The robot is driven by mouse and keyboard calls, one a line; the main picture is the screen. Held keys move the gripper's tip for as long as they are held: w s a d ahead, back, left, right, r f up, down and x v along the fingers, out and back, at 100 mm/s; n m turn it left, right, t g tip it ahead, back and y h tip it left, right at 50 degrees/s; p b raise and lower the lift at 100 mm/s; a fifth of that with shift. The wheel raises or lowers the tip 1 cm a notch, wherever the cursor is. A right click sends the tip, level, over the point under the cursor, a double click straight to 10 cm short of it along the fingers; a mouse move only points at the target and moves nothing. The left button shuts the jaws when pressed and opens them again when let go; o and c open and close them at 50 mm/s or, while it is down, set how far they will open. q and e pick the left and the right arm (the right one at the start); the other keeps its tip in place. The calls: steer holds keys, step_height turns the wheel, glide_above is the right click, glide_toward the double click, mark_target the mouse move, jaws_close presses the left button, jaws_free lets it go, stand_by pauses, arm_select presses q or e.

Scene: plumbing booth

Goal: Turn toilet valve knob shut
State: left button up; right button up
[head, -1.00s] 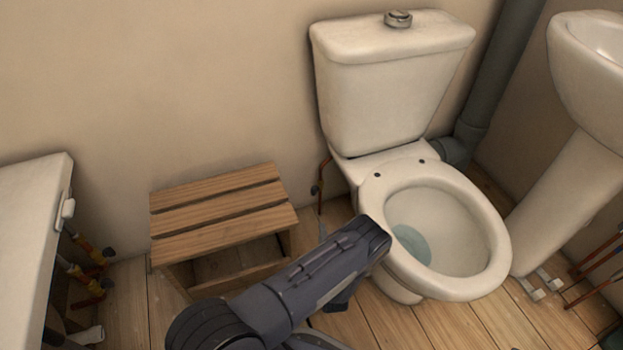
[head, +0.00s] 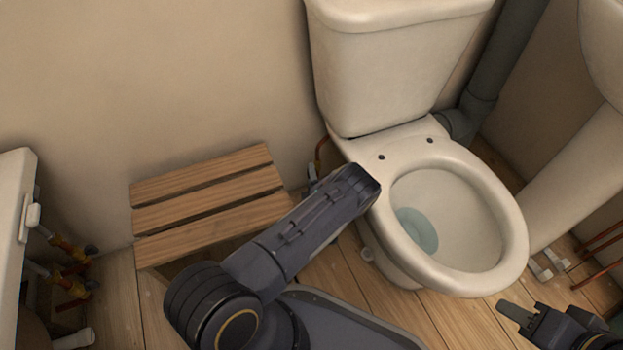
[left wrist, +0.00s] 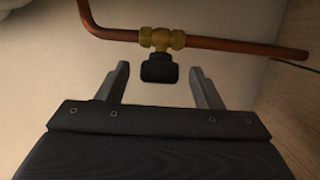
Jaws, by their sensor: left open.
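The toilet valve has a brass body (left wrist: 162,39) on a copper pipe, with a small black knob (left wrist: 159,73) hanging below it in the left wrist view. My left gripper (left wrist: 159,67) is open and empty, its fingers on either side of the knob's line, with the tips close to the knob; contact cannot be told. In the head view the copper pipe (head: 321,150) shows beside the toilet (head: 465,279), and my left forearm hides much of the valve area and the left fingers. My right gripper (head: 540,318) is at the lower right, partly cut off, away from the valve.
A slatted wooden stool (head: 208,205) stands left of my left arm, against the wall. A sink pedestal (head: 577,190) and copper pipes (head: 600,240) are at the right. A white fixture (head: 12,220) with brass valves (head: 66,262) is at the far left.

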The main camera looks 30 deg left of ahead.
arm_select(q)
steer(key=shift+w+a, duration=0.15)
steer(key=shift+w, duration=0.05)
steer(key=c, duration=1)
steer(key=shift+s+f+m+t+y, duration=0.1)
steer(key=shift+f+m+t+y, duration=0.15)
steer(key=shift+m+t, duration=1.15)
steer(key=shift+f+m+t+y, duration=0.2)
steer(key=shift+m+t, duration=0.9)
steer(key=shift+m, duration=0.6)
